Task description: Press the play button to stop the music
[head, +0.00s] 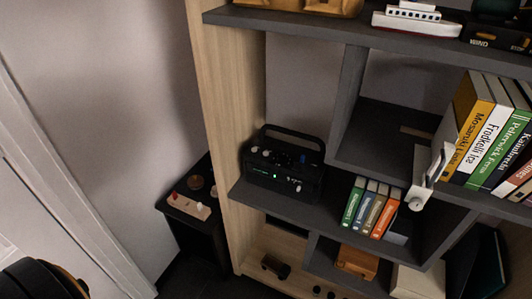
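A black radio (284,166) with a carry handle stands on a dark shelf (290,208) of the bookcase, near the middle of the head view. White knobs and one blue knob sit along its top edge. A small green light glows on its front among small light-coloured controls. Which of these is the play button is too small to tell. Neither of my grippers can be made out in the view. Nothing touches the radio.
Small coloured books (371,208) stand right of the radio, with larger books (490,130) farther right. A low black stand (190,228) holds a wooden piece with knobs at left. A wooden side panel (228,120) borders the shelf. A rounded black object (38,280) fills the lower left corner.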

